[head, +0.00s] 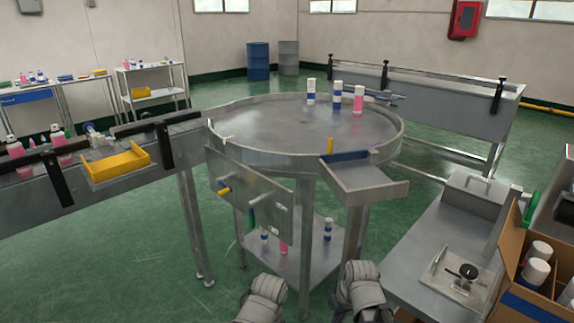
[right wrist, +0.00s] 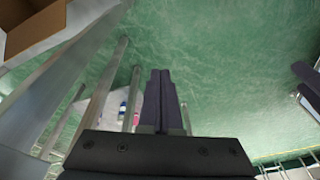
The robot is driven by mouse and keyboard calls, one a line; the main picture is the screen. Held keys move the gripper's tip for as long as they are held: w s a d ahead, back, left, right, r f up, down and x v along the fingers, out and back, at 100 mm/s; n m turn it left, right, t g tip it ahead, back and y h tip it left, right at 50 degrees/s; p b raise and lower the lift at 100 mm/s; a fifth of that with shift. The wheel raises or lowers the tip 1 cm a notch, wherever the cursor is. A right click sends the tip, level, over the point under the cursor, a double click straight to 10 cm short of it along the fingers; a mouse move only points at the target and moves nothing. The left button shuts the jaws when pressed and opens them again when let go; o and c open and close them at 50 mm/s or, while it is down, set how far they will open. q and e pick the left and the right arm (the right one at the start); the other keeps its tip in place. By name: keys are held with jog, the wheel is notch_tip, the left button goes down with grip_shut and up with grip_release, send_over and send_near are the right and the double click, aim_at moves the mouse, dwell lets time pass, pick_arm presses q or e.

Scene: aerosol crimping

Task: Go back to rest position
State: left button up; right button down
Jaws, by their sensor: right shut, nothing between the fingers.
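My two grey arms show at the bottom middle of the head view, the left one (head: 262,297) and the right one (head: 362,288), side by side in front of the round table. No gripper fingers can be made out there. In the right wrist view my right gripper (right wrist: 160,75) is shut and empty, with its dark fingers together over the green floor. A dark part at the right edge of that view may belong to my left arm; its jaws cannot be made out.
The round steel table (head: 265,125) stands ahead, with several cans at its far rim. A conveyor with a yellow tray (head: 118,165) is on the left. A steel bench (head: 435,240) and a cardboard box (head: 508,240) of cans stand close on the right. Green floor is free at left front.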

jog(key=s+d+m+g+h+p, duration=0.1)
jog(key=s+d+m, duration=0.1)
jog(key=d+m, duration=0.15)
jog(key=s+a+r+n+p, duration=0.1)
jog(key=s+a+r+p, duration=0.1)
jog(key=r+p, duration=0.4)
jog(key=s+a+r+n+h+p, duration=0.1)
jog(key=s+a+r+p, duration=0.1)
jog(key=a+r+p, duration=0.3)
jog(key=s+a+r+n+g+p, duration=0.1)
jog(key=a+r+p, duration=0.3)
jog(key=r+p, duration=0.5)
jog(key=shift+s+r, duration=0.4)
jog(key=shift+s, duration=0.15)
